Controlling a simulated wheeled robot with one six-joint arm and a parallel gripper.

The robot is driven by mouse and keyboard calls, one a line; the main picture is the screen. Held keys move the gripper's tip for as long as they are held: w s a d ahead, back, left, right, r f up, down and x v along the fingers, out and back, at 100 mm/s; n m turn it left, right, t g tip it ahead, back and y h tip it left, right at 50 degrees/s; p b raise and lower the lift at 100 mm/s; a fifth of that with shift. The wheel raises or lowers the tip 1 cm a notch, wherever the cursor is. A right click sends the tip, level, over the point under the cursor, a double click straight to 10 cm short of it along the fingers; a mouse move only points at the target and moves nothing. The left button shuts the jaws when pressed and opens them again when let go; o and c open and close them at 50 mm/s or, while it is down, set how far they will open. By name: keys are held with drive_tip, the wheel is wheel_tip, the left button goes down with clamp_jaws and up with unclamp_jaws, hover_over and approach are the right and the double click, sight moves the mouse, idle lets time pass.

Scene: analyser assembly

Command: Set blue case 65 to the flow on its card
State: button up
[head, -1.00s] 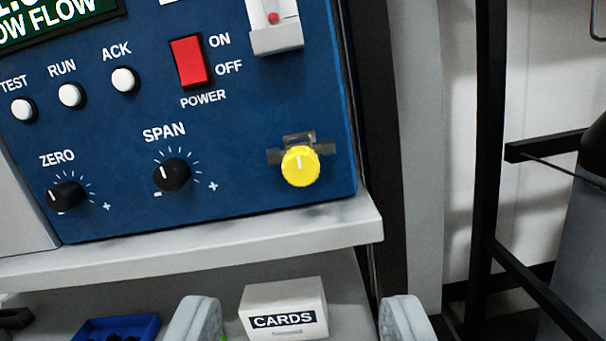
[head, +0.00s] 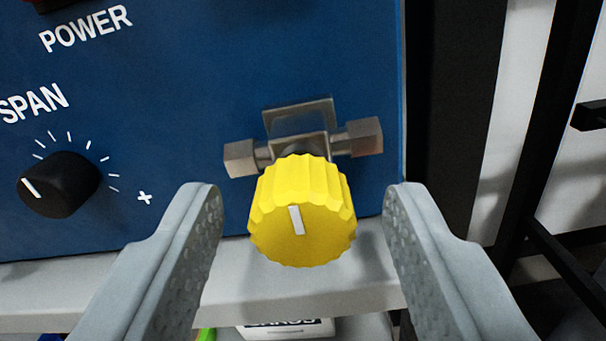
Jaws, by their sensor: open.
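The blue case (head: 190,130) fills the upper left of the view. A yellow fluted knob (head: 302,212) with a white pointer mark sits on a metal valve (head: 357,138) at its lower right. The pointer mark is near vertical, its top leaning slightly left. My gripper (head: 304,210) is open, with one grey finger on each side of the knob and a visible gap to it on both sides. The flow tube, the display and the card are out of view.
The black SPAN knob (head: 60,184) is left of my left finger. A grey shelf edge (head: 240,285) runs under the case. The white CARDS box (head: 285,330) shows partly below it. A black frame (head: 520,150) stands at the right.

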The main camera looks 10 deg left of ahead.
drive_tip(key=shift+w, duration=0.2)
drive_tip(key=c, duration=1)
drive_tip(key=n, duration=0.6)
drive_tip(key=shift+n, duration=0.4)
drive_tip(key=n, duration=0.6)
drive_tip(key=shift+n, duration=0.4)
